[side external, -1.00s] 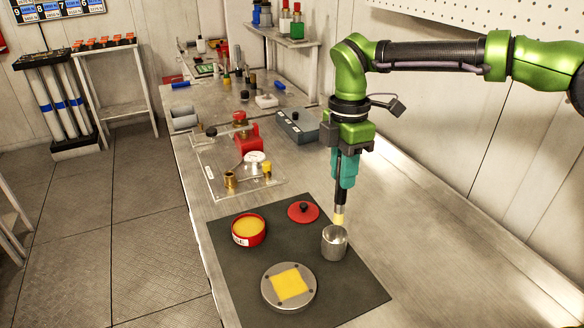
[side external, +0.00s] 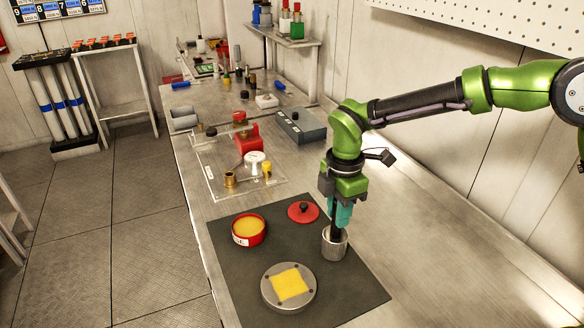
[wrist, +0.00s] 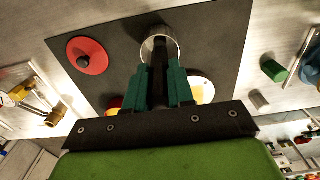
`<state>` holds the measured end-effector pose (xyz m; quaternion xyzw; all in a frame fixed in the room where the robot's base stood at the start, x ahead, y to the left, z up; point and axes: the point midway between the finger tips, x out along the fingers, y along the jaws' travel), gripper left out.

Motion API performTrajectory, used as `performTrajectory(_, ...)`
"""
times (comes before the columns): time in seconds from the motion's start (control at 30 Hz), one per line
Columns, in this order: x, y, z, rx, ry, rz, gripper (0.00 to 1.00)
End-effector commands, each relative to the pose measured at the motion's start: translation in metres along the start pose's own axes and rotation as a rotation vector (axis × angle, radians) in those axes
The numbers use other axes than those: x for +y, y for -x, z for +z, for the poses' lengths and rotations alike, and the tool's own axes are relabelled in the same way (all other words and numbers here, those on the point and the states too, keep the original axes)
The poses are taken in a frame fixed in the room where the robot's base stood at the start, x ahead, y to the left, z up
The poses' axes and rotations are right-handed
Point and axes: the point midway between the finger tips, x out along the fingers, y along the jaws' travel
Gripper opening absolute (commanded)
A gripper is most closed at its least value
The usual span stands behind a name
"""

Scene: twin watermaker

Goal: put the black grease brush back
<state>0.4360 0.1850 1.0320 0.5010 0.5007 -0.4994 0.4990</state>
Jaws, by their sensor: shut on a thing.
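My gripper (side external: 343,213) is shut on the black grease brush (side external: 334,231), held upright. Its lower end is inside the metal cup (side external: 334,246) on the dark mat (side external: 232,286). The bristles are hidden in the cup. In the wrist view the teal fingers of my gripper (wrist: 165,85) flank the black handle (wrist: 158,57), which runs into the cup's mouth (wrist: 170,47). I cannot tell whether the brush touches the cup's bottom.
A red grease tin (side external: 248,231) with yellow grease, a red lid (side external: 303,211) and a round metal plate with a yellow patch (side external: 289,286) lie on the mat around the cup. The bench to the right of the mat is clear.

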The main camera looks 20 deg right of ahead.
Motion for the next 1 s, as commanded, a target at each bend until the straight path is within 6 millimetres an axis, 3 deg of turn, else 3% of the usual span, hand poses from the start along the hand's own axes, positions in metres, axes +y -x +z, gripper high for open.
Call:
performTrajectory(0.23,0.000,-0.003,0.000,0.000,0.000,-0.001,0.00)
performTrajectory(0.27,0.000,-0.003,0.000,0.000,0.000,-0.001,0.26)
performTrajectory(0.4,0.000,-0.002,0.000,0.000,0.000,0.000,0.47)
performTrajectory(0.77,0.001,0.003,0.000,0.000,0.000,0.002,0.48)
performTrajectory(1.0,0.001,0.043,0.000,0.001,0.000,0.006,0.48)
